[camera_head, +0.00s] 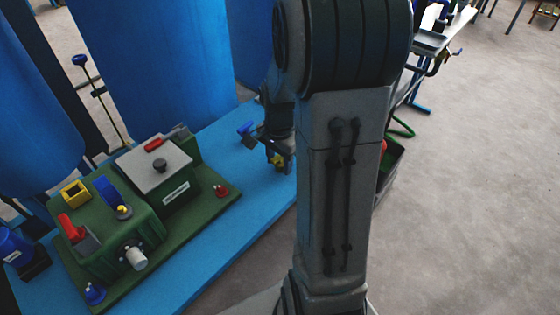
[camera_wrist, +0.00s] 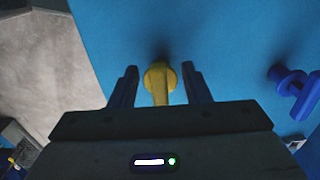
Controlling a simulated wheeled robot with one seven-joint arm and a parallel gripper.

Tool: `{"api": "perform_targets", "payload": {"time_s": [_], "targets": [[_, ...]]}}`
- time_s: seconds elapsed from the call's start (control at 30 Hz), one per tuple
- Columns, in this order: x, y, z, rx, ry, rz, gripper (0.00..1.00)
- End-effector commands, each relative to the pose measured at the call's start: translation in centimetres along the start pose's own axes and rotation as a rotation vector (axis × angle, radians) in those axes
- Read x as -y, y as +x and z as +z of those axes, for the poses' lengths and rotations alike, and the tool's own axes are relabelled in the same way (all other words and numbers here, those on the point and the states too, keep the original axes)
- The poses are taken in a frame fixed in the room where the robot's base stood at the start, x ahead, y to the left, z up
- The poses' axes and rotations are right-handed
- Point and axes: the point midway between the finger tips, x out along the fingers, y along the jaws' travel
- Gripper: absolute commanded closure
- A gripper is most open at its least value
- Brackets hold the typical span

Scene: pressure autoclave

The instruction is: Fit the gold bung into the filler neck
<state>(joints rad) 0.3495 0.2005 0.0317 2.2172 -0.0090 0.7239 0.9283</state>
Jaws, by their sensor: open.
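The gold bung (camera_wrist: 158,78) is between the two fingers of my gripper (camera_wrist: 160,82) in the wrist view, with visible gaps at both sides. The fingers are open and do not appear to press on it. In the head view my gripper (camera_head: 276,156) hangs over the right part of the blue bench, and the gold bung (camera_head: 279,163) shows at its tips. On the green machine (camera_head: 165,215) at left are a square yellow collar (camera_head: 75,193) and a pale round fitting (camera_head: 136,258). I cannot tell which part is the filler neck.
A blue-handled part (camera_head: 246,130) stands close left of my gripper; a blue knob shows in the wrist view (camera_wrist: 290,82). A red knob (camera_head: 221,190) sits on the machine's corner. Large blue tanks (camera_head: 155,65) rise behind. The blue bench (camera_head: 245,215) is clear between machine and gripper.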

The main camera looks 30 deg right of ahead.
Motion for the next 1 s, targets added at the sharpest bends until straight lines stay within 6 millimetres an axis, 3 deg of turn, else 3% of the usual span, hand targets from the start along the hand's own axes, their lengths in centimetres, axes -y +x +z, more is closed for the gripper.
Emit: {"api": "perform_targets", "payload": {"time_s": [0.07, 0.17, 0.2, 0.57, 0.87, 1.0], "targets": [[0.0, 0.0, 0.0, 0.0, 0.0, 0.0, 0.62], [0.0, 0.0, 0.0, 0.0, 0.0, 0.0, 0.9], [0.0, 0.0, 0.0, 0.0, 0.0, 0.0, 0.92], [0.0, -0.5, 0.0, -0.001, 0.0, 0.0, 0.92], [0.1, -4.8, -0.1, -0.004, 0.0, -0.004, 0.92], [-0.8, -6.4, -3.5, -0.002, 0.006, -0.001, 0.92]]}}
